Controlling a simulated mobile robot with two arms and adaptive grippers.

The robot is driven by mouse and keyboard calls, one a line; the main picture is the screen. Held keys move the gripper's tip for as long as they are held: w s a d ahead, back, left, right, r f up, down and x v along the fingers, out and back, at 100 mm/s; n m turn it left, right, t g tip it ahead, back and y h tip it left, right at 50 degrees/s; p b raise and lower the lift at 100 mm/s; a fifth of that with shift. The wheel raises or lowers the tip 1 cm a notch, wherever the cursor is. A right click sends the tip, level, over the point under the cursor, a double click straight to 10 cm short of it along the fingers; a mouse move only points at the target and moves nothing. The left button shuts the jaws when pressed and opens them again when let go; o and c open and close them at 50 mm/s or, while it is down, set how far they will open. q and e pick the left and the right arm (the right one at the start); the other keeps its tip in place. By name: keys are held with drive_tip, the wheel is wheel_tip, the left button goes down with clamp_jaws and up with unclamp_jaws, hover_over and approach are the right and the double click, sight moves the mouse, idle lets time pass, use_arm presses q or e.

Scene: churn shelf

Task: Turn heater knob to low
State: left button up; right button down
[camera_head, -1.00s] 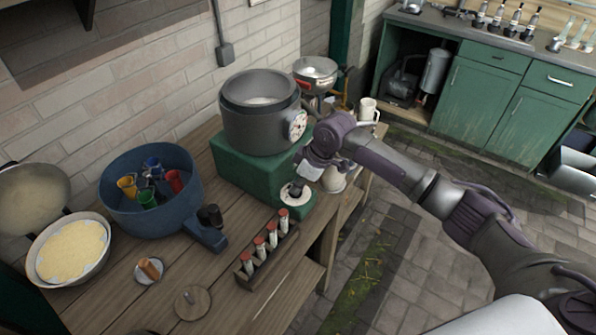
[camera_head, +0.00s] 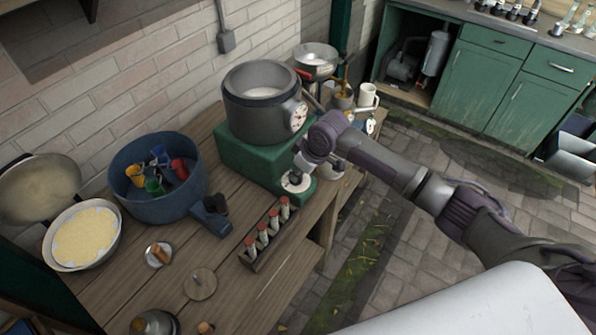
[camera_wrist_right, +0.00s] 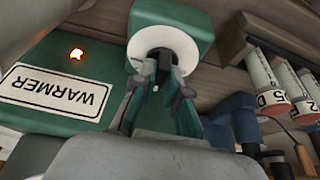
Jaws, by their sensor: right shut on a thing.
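The green heater box (camera_head: 233,157) stands on the wooden bench with a grey pot (camera_head: 262,112) on it. Its front ledge carries a white round dial with a dark heater knob (camera_head: 295,181) at its centre. In the right wrist view the white dial (camera_wrist_right: 150,37) surrounds the knob (camera_wrist_right: 163,60). The dial's markings cannot be read. My right gripper (camera_head: 300,168) reaches down onto the knob from the right. In the right wrist view its fingers (camera_wrist_right: 160,82) are shut on the knob and partly hide it. My left gripper is not in view.
A WARMER label (camera_wrist_right: 53,90) and a glowing orange light (camera_wrist_right: 76,54) show on the box. A rack of red-capped vials (camera_head: 267,235) stands close in front of the dial. A blue pot (camera_head: 160,195) with coloured cups is to the left.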

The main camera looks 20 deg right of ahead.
drive_tip(key=c, duration=1.2)
unclamp_jaws()
drive_tip(key=v, duration=1.2)
